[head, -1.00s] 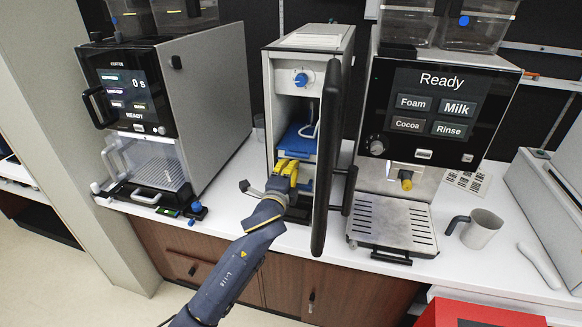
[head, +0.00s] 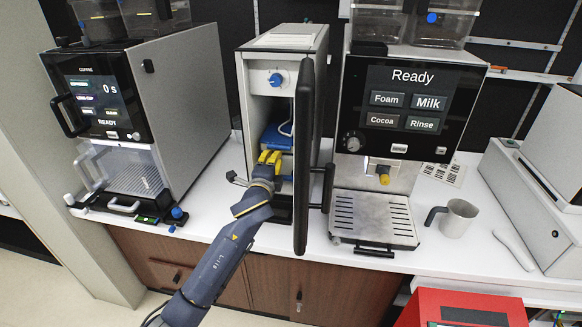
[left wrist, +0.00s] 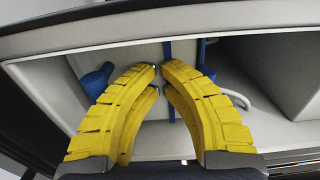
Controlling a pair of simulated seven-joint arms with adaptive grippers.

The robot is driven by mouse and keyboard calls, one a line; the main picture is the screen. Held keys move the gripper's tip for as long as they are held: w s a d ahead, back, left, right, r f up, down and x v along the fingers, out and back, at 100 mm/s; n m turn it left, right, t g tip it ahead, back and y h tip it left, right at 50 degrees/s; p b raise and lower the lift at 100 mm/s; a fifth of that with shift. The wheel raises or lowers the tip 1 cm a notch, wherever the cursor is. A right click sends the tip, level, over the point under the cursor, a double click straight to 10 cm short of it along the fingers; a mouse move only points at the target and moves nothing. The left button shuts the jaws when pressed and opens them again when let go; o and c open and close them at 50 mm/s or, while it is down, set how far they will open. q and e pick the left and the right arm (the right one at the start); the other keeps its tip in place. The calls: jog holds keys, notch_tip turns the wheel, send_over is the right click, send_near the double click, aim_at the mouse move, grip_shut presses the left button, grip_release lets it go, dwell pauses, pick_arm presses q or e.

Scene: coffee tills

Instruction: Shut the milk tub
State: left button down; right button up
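The narrow grey cooler (head: 285,78) stands between the two coffee machines. Its black door (head: 302,160) is swung open, seen nearly edge-on. Inside is a blue part (head: 277,138), apparently the milk tub's lid, with a thin white hose by it. The tub's body is mostly hidden by my arm and the door. My left gripper (head: 269,157) is at the cooler's opening, just in front of the blue part. In the left wrist view its yellow fingers (left wrist: 161,69) almost meet at the tips, with nothing clearly held. Blue strips show behind them. My right gripper is not in view.
A blue knob (head: 275,79) is on the cooler's upper front. The right machine (head: 412,105) reads Ready, with a drip tray (head: 372,217) below it. A grey mug (head: 458,218) stands at the right.

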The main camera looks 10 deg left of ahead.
pick_arm(q)
jog(key=s, duration=1.4)
jog(key=s+a+f+n+g+y, duration=0.25)
jog(key=s+a+f+n, duration=0.2)
jog(key=s+f, duration=0.35)
jog(key=s+a+f+n+g+y, duration=0.1)
jog(key=s+a+f+n+g, duration=0.2)
jog(key=s+a+f, duration=0.45)
jog(key=s+a+f+n+g+y, duration=0.1)
jog(key=s+a+f+n+g, duration=0.15)
jog(key=s+f, duration=0.5)
jog(key=s+a+f+n+g+y, duration=0.1)
jog(key=s+a+f+n+g, duration=0.2)
jog(key=s, duration=0.7)
jog(key=s+d+f+g+h, duration=0.1)
jog(key=d+f, duration=0.2)
jog(key=f, duration=1.3)
jog(key=s+d+f+g+h, duration=0.2)
jog(key=f, duration=1.4)
jog(key=s+f+n+g+h, duration=0.1)
jog(key=s+f+n+g, duration=0.1)
jog(key=s+f, duration=1.8)
jog(key=shift+s+d+g, duration=0.3)
jog(key=shift+s+d, duration=0.05)
jog(key=shift+s, duration=0.25)
